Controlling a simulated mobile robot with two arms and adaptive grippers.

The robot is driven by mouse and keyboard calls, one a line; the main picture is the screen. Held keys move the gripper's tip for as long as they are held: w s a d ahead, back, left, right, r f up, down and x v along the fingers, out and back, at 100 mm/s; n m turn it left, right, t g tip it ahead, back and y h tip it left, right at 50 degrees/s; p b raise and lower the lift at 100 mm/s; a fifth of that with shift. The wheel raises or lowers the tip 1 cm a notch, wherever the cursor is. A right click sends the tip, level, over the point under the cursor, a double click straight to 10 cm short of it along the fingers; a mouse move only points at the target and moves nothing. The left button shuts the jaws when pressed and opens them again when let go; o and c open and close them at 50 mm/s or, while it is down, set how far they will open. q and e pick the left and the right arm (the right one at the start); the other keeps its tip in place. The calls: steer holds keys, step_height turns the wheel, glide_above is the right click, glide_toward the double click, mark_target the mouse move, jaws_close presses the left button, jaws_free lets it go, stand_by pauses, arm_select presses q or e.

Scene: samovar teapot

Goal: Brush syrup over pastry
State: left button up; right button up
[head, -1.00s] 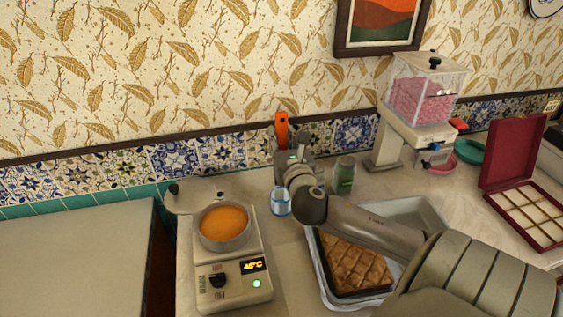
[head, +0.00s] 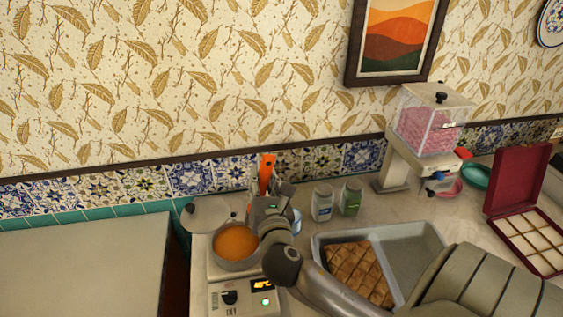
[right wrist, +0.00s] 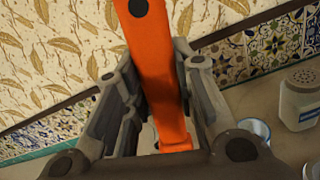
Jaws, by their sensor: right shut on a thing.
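A pan of orange syrup (head: 236,243) sits on a small hot plate (head: 243,297) with a lit display. Scored pastry (head: 357,270) lies in the left part of a grey tray (head: 417,250). My right gripper (head: 268,194) is shut on the orange handle of a brush (head: 267,172), held upright just behind and right of the pan. The orange handle (right wrist: 158,70) stands between the fingers in the right wrist view. The brush's lower end is hidden by the gripper and arm. My left gripper does not show.
Two shaker jars (head: 322,203) stand behind the tray, and a glass (head: 297,221) is beside my gripper. A pan lid (head: 207,215) lies behind the pan. A pink-filled dispenser (head: 430,130) and an open red box (head: 525,235) stand at right.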

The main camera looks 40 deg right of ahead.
steer(key=a+r+m+p, duration=0.1)
steer(key=a+r+p, duration=0.15)
steer(key=a, duration=0.25)
arm_select(q)
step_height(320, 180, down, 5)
steer(key=b, duration=0.8)
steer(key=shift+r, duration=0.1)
arm_select(e)
steer(key=f, duration=0.5)
steer(key=shift+s+d+f, duration=0.1)
steer(key=shift+s+f, duration=0.1)
steer(key=shift+f, duration=0.05)
arm_select(q)
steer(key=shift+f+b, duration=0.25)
steer(key=shift+b, duration=0.15)
arm_select(e)
steer(key=shift+f, duration=0.55)
arm_select(q)
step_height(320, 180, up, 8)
steer(key=p, duration=0.8)
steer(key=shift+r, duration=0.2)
arm_select(e)
step_height(320, 180, up, 7)
